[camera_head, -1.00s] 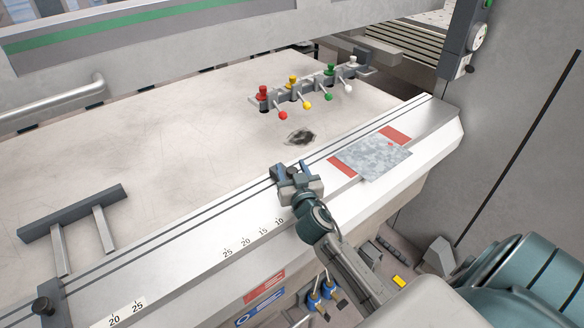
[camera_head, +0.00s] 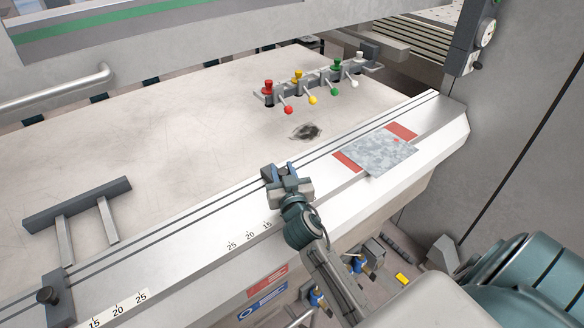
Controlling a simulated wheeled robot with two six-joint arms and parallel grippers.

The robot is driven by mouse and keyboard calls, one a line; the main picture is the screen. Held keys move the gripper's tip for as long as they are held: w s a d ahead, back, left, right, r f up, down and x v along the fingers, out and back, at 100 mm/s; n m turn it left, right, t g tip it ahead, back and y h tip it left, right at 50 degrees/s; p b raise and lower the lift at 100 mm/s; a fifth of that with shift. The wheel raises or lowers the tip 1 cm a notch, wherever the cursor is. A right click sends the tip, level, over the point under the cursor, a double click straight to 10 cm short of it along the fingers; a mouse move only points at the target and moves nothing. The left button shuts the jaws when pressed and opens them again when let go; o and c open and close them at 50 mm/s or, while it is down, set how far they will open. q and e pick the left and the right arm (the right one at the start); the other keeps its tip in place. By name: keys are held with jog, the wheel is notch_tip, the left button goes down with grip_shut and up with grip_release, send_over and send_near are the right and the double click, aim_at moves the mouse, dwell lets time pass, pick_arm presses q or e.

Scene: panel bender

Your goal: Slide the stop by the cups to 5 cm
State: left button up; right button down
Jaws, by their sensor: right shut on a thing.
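A small dark stop (camera_head: 268,174) sits on the slotted front rail, beside a printed scale (camera_head: 250,236) on which 25, 20 and 15 are readable. My right gripper (camera_head: 287,184) is shut on this stop and hides much of it and the scale just right of 15. The cups (camera_head: 338,66) are probably the row of red, yellow, green and white knobbed pieces at the back of the table, up and right of the gripper. A second stop (camera_head: 58,300) with a black knob stands at the lower left by another scale (camera_head: 118,310). My left gripper is out of view.
A grey sheet piece (camera_head: 376,157) lies over red patches on the rail, right of the gripper. Blue fittings (camera_head: 316,297) sit below the front edge.

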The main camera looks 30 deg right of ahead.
jog(key=shift+a, duration=0.25)
jog(key=shift+d, duration=0.1)
jog(key=c, duration=1.1)
grip_release()
jog(key=shift+s, duration=0.1)
jog(key=b+v, duration=0.3)
jog(key=v, duration=0.6)
jog(key=shift+s+f, duration=0.1)
jog(key=shift+s, duration=0.05)
jog(key=shift+s+a, duration=0.3)
jog(key=shift+s, duration=0.35)
